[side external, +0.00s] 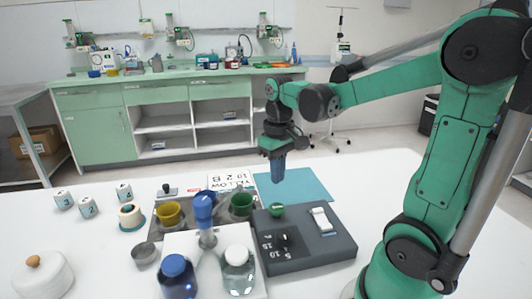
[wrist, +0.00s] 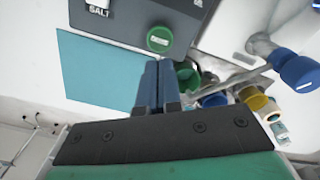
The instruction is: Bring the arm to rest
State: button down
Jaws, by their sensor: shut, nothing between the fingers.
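My gripper (side external: 278,180) hangs from the green arm and points down over the white table, above the near left part of the teal mat (side external: 305,183). Its blue fingers are shut together with nothing between them. In the wrist view the closed fingers (wrist: 157,72) point up the picture, with the teal mat (wrist: 95,75) to their left. A green cup (wrist: 186,78) shows close to the right of the fingers in that view. The fingers look clear of the table and touch nothing that I can see.
The grey device (side external: 325,250) with a green knob (side external: 277,210) stands in front of the mat. Green (side external: 241,205) and yellow (side external: 168,214) cups, a blue-capped bottle (side external: 178,277) and a white-capped jar (side external: 238,272) stand left. Numbered blocks (side external: 88,207) lie farther left. The table's back right is clear.

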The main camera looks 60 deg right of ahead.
jog(key=shift+r, duration=0.8)
jog(key=a+n+t, duration=0.3)
jog(key=a+t, duration=0.4)
jog(key=a, duration=0.4)
jog(key=shift+a, duration=0.3)
jog(key=shift+w+f, duration=0.1)
